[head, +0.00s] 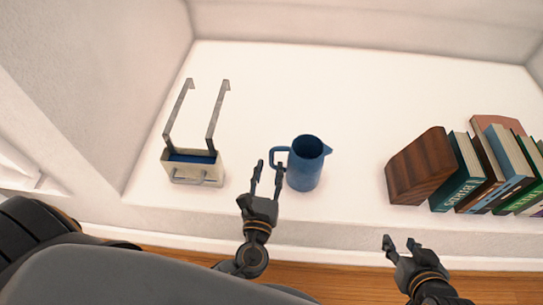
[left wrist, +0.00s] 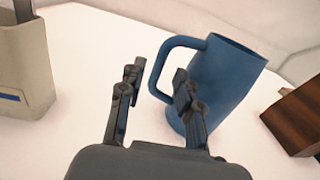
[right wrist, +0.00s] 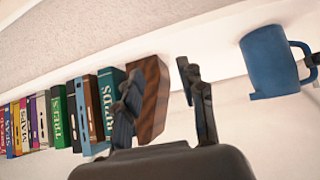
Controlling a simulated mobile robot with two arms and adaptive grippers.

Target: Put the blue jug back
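The blue jug (head: 305,165) stands upright on the white shelf, its handle to the left and spout to the right. My left gripper (head: 268,167) is open at the handle side. In the left wrist view the fingers (left wrist: 158,85) stand apart, with the handle's outer bar showing between them and the right finger overlapping the handle opening. I cannot tell whether they touch the jug (left wrist: 225,85). My right gripper (head: 399,243) is open and empty in front of the shelf edge; its fingers (right wrist: 155,85) also show apart in the right wrist view, away from the jug (right wrist: 268,62).
A brown wooden block (head: 420,167) and a row of books (head: 510,165) stand at the right. The shelf (head: 345,90) behind the jug is clear, with walls around it.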

